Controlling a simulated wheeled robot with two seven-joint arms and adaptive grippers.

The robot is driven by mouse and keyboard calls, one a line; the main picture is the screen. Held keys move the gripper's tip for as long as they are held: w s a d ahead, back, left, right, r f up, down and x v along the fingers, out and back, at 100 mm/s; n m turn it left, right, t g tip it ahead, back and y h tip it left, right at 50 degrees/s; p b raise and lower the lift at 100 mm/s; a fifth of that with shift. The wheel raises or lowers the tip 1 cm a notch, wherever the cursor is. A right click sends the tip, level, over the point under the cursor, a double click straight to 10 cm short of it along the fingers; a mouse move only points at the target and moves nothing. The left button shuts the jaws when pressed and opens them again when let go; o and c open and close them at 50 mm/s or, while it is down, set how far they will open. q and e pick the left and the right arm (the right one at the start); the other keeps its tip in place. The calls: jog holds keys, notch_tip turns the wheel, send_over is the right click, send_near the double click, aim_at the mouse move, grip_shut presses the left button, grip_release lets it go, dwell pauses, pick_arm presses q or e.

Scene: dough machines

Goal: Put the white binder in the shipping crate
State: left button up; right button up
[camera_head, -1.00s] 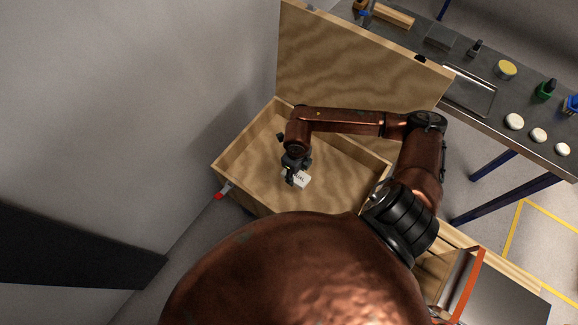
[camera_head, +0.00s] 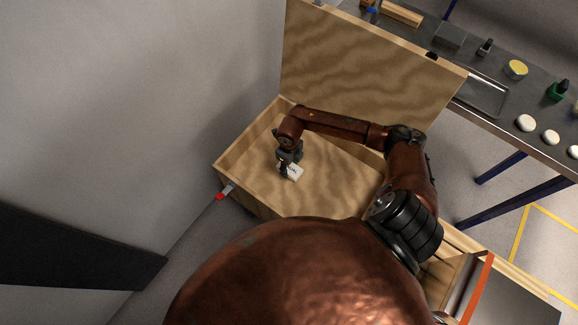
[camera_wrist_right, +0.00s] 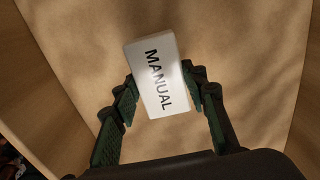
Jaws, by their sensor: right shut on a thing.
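The white binder (camera_wrist_right: 157,78), marked "MANUAL", is held in my right gripper (camera_wrist_right: 160,95), whose two green-padded fingers press on its sides in the right wrist view. In the head view the binder (camera_head: 293,173) shows as a small white block under my right gripper (camera_head: 287,168). Both are inside the outline of the open wooden shipping crate (camera_head: 240,149), over its floor. I cannot tell whether the binder touches the floor. My left gripper does not show.
The crate's lid (camera_head: 365,62) stands raised at the back. A grey wall (camera_head: 130,90) is close on the left. A metal table (camera_head: 465,60) with a tray (camera_head: 485,92), white round pieces and bottles is at the upper right. The crate floor around the binder looks clear.

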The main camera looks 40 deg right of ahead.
aim_at(289, 168)
jog(key=shift+f+b, duration=0.3)
jog(key=shift+f, duration=0.2)
jog(key=o, duration=1.3)
jog(key=shift+r, duration=0.1)
jog(key=shift+r, duration=0.3)
notch_tip(289, 168, up, 12)
jog(key=p, duration=0.2)
jog(key=shift+r+p, duration=0.25)
jog(key=shift+p, duration=0.1)
